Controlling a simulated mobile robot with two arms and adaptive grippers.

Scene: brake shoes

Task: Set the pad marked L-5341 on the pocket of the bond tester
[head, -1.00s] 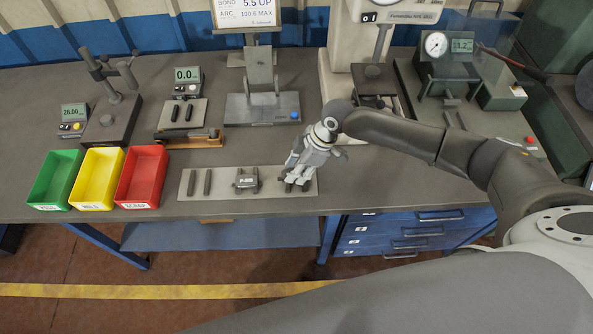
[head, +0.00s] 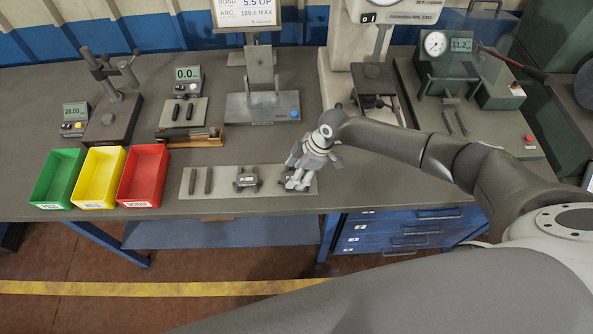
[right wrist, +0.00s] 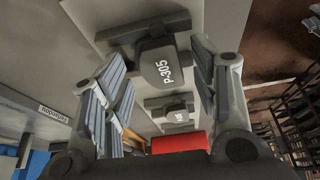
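My right gripper (head: 297,182) is over the right end of a light grey tray (head: 220,190). In the right wrist view its fingers (right wrist: 165,95) stand apart, on either side of a dark pad marked P-305 (right wrist: 163,68). I cannot tell whether they touch it. Another dark block (head: 246,179) sits on the tray to its left; its marking is too small to read surely. Two narrow dark bars (head: 193,181) lie at the tray's left. I cannot read L-5341 anywhere, and no station is legibly named bond tester. My left gripper is not in view.
Green (head: 42,193), yellow (head: 84,192) and red (head: 127,190) bins stand left of the tray. Behind are a column gauge (head: 110,120), a 0.0 display unit (head: 187,82), a grey fixture (head: 262,107), a press (head: 375,85) and a dial gauge station (head: 447,65).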

